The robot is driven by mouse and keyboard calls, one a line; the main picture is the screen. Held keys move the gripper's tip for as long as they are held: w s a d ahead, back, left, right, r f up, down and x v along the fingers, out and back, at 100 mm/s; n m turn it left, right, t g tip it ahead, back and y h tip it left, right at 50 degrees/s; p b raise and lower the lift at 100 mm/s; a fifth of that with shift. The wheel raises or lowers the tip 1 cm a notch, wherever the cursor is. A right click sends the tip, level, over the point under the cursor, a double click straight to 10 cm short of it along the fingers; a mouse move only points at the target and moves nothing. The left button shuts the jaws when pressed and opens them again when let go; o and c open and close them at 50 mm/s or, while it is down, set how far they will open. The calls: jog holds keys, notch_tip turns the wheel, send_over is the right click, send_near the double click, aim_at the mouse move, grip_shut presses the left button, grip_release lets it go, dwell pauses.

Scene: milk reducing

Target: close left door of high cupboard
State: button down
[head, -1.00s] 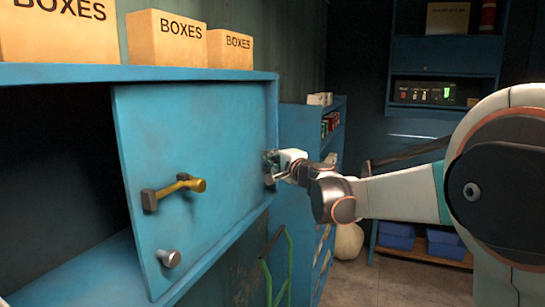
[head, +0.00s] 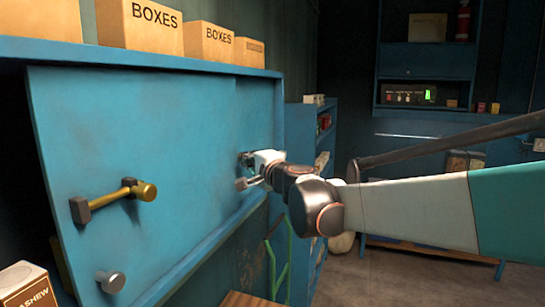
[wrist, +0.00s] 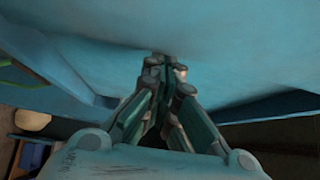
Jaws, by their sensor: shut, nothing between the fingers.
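The blue cupboard door (head: 170,140) fills the left of the head view. It carries a brass handle (head: 115,203) and a round metal knob (head: 110,281). A dark gap (head: 15,150) shows left of its left edge, between door and cupboard frame. My gripper (head: 246,160) is shut and empty, its tips at the right part of the blue front. In the wrist view my gripper (wrist: 164,62) has its fingers together against or very near the blue surface (wrist: 215,40). I cannot tell for sure whether they touch.
Cardboard boxes (head: 140,25) stand on the cupboard top. A cashew box (head: 26,285) shows at the lower left. A green frame (head: 278,260) stands below my gripper, with a blue shelf (head: 305,140) behind. The floor (head: 390,285) at the lower right looks clear.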

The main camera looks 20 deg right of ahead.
aim_at(225, 166)
jog(key=s+a, duration=0.1)
jog(key=s, duration=0.1)
jog(key=s+a, duration=0.2)
jog(key=s, duration=0.1)
jog(key=s+a, duration=0.2)
jog(key=shift+s+a, duration=0.25)
jog(key=shift+s, duration=0.1)
jog(key=shift+s+a+f, duration=0.1)
jog(key=shift+s+a, duration=0.1)
jog(key=shift+s, duration=0.15)
jog(key=shift+s, duration=0.15)
